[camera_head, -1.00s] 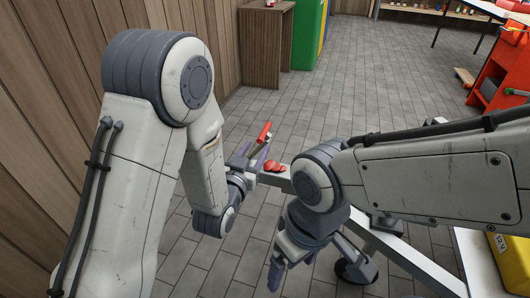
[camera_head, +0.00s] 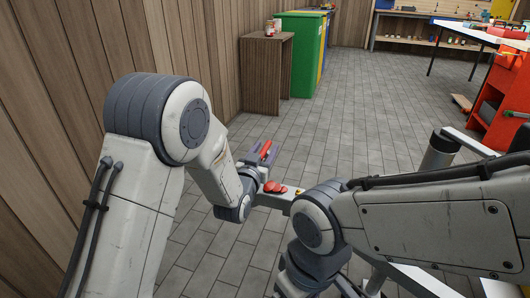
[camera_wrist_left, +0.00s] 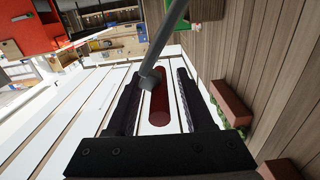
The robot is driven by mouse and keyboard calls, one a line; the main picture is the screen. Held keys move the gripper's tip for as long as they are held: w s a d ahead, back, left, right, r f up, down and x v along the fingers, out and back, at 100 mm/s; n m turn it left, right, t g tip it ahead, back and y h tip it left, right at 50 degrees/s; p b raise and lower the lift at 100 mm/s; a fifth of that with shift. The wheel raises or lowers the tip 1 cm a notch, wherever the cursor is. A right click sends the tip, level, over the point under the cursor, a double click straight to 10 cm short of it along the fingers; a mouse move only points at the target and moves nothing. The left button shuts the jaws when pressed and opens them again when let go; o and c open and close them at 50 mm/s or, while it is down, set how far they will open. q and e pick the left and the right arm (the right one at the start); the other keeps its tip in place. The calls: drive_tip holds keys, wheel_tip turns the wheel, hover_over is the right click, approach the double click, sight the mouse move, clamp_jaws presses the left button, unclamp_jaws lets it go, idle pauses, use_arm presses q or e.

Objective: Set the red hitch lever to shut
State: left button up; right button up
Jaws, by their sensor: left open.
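The red hitch lever (camera_head: 266,148) stands raised at the far end of a grey trailer drawbar (camera_head: 272,201), with rounded red parts (camera_head: 273,187) just in front of it. My left gripper (camera_head: 262,153) is at the lever with its fingers apart. In the left wrist view the red lever (camera_wrist_left: 159,102) lies between the two dark fingers of my left gripper (camera_wrist_left: 157,88), with visible gaps on both sides. A grey rod end overlaps the lever's upper part there. My right arm's wrist (camera_head: 300,262) hangs at the bottom of the head view; its fingers are mostly cut off.
A wooden wall (camera_head: 215,50) runs along the left. A small wooden cabinet (camera_head: 266,75) and a green bin (camera_head: 308,60) stand beyond the hitch. Red equipment (camera_head: 505,100) stands at the right. The paved floor (camera_head: 370,110) between them is open.

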use_arm(q)
clamp_jaws()
drive_tip(key=shift+f, duration=0.1)
idle(1.3)
